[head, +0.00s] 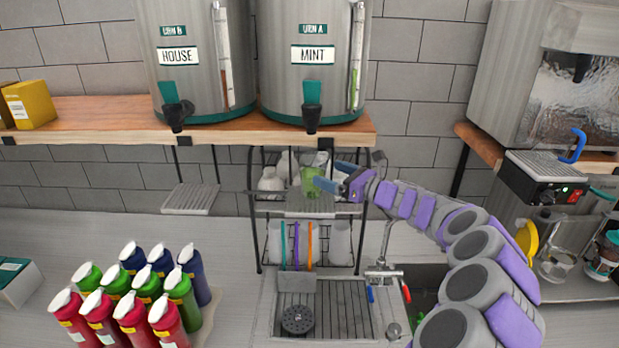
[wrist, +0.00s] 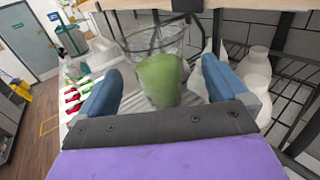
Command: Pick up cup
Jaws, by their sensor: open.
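A clear cup (wrist: 157,60) with green contents in its lower part stands on the rack, seen in the wrist view between the two blue fingers of my gripper (wrist: 160,85). In the head view the same cup (head: 311,178) is on the upper tier of the wire rack, under the wooden shelf. My gripper (head: 326,184) reaches it from the right there. The fingers are spread, one on each side of the cup, with gaps visible in the wrist view.
White containers (head: 271,182) stand beside the cup on the wire rack (head: 258,225). The wooden shelf (head: 110,125) with two urns is just above. A sink (head: 425,285) and faucet lie below right. Several coloured bottles (head: 130,312) stand at lower left.

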